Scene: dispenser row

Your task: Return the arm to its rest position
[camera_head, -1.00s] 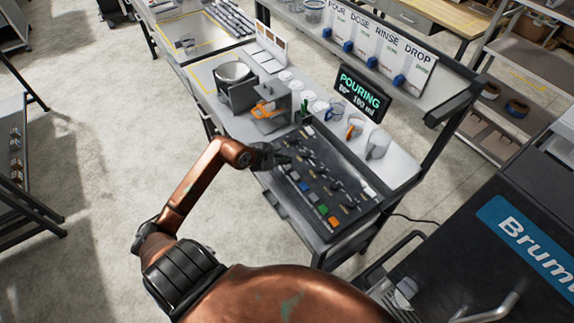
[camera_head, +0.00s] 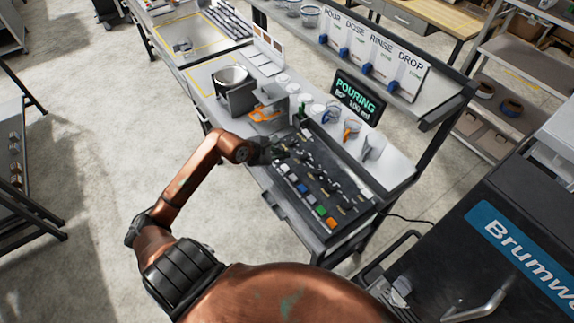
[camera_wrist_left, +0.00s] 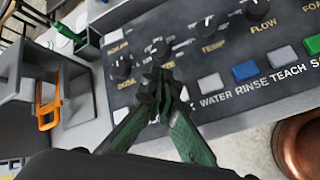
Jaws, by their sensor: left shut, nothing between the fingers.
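My left arm, copper coloured, reaches in from the left in the head view. Its dark left gripper (camera_head: 279,153) is over the left end of the black control panel (camera_head: 325,188). In the left wrist view the gripper (camera_wrist_left: 160,84) has its green-sided fingers together with nothing between them. The fingertips appear close to the panel's knobs (camera_wrist_left: 159,51); I cannot tell whether they touch. The panel (camera_wrist_left: 210,65) also carries blue, white and green buttons beside labels such as WATER, RINSE and TEACH. My right gripper is not in view.
A grey stand with an orange part (camera_head: 266,112) is just beyond the gripper. Several cups (camera_head: 333,111) line the shelf behind the panel, beside a POURING display (camera_head: 358,97). A Brumwell-type dark machine (camera_head: 480,255) is at right. Open floor (camera_head: 80,150) lies left.

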